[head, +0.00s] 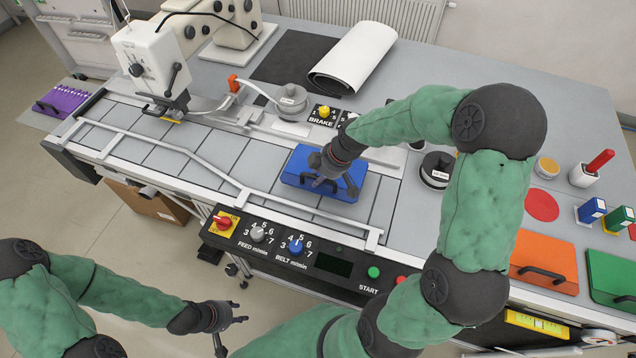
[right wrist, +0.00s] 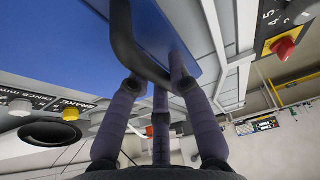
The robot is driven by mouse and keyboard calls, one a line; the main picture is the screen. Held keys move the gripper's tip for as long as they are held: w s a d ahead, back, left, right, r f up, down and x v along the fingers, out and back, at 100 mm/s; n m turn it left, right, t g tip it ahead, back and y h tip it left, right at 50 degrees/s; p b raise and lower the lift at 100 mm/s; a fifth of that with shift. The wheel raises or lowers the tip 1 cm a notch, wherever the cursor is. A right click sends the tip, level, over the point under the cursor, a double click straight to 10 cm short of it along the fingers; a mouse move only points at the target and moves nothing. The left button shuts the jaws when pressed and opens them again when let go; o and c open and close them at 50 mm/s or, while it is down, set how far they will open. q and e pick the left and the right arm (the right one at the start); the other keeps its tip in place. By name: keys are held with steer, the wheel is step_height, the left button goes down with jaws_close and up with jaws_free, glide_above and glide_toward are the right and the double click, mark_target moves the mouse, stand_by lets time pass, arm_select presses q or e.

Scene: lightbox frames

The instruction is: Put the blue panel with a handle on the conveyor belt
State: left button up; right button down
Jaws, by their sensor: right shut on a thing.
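The blue panel (head: 298,166) is over the grey segmented conveyor belt (head: 213,155), toward its right end. I cannot tell whether it rests on the belt or hangs just above it. My right gripper (head: 325,180) is over the panel, shut on its black handle. In the right wrist view the fingers (right wrist: 160,85) close around the handle (right wrist: 128,40), with the blue underside or face (right wrist: 60,45) filling the upper left. My left gripper (head: 228,328) is open and empty, low at the bottom left, away from the table.
An orange panel (head: 545,255) and a green panel (head: 612,270) lie at the right. A white machine head (head: 150,60) stands over the belt's left part. A guide rail (head: 190,152) and control panel (head: 290,245) run along the front. A purple panel (head: 62,100) lies far left.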

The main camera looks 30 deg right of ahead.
steer(key=shift+w+f, duration=0.25)
steer(key=shift+f, duration=0.05)
step_height(320, 180, down, 3)
steer(key=shift+w+f, duration=0.1)
steer(key=shift+f, duration=0.05)
steer(key=c, duration=1.1)
jaws_free()
steer(key=shift+b, duration=0.3)
steer(key=shift+c, duration=0.2)
steer(key=p+v, duration=0.1)
steer(key=v, duration=1.1)
